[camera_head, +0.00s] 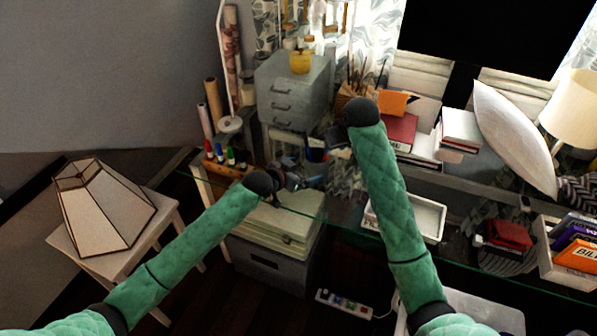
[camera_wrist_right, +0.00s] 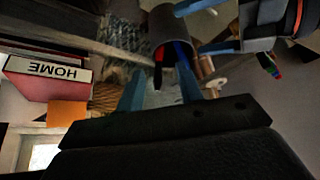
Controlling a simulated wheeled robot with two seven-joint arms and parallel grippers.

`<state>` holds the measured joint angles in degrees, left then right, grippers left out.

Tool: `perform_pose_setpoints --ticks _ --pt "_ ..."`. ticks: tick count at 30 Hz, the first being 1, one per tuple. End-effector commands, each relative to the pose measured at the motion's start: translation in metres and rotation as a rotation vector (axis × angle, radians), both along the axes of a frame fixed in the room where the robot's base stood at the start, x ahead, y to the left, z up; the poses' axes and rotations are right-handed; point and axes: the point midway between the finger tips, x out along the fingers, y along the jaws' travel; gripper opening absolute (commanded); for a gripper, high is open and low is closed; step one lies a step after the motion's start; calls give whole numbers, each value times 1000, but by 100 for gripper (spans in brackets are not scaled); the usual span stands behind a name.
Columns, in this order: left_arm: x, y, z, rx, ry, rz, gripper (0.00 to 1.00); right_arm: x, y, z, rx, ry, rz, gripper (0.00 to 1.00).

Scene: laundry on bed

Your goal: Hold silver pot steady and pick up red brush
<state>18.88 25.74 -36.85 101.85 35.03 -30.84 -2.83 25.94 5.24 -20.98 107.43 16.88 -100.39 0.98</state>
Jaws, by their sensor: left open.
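The silver pot (camera_wrist_right: 170,24) looks like a grey cylinder in the right wrist view, with its open mouth facing the camera. A small red piece (camera_wrist_right: 161,53), probably the red brush, shows inside it beside blue and black items. My left gripper (camera_head: 300,178) is open; its blue fingers (camera_wrist_right: 196,28) lie on either side of the pot, contact unclear. My right gripper (camera_head: 336,140) is open and empty above the pot. Its two fingers (camera_wrist_right: 166,92) are spread apart, pointing toward the pot's mouth. In the head view the pot (camera_head: 316,152) is small and partly hidden.
A grey drawer cabinet (camera_head: 291,90) stands behind the pot on the glass desk. A wooden holder with colored bottles (camera_head: 222,160) is to the left. Books (camera_head: 400,132) and an orange box (camera_head: 393,103) stand right of my right gripper. A white tray (camera_head: 425,215) lies in front.

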Motion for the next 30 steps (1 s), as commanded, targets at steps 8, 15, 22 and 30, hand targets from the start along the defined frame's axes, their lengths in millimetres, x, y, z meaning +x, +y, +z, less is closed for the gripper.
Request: perform_pose_setpoints --ticks 8,15,22,30 --pt "28 -24 -13 0 0 1 96 0 0 0 0 0 0 36" --pt "40 -34 -19 3 -1 0 96 0 0 0 0 0 0 36" --pt "41 -35 -20 3 -1 0 96 0 0 0 0 0 0 36" --pt "41 -35 -20 3 -1 0 59 0 0 0 0 0 0 36"
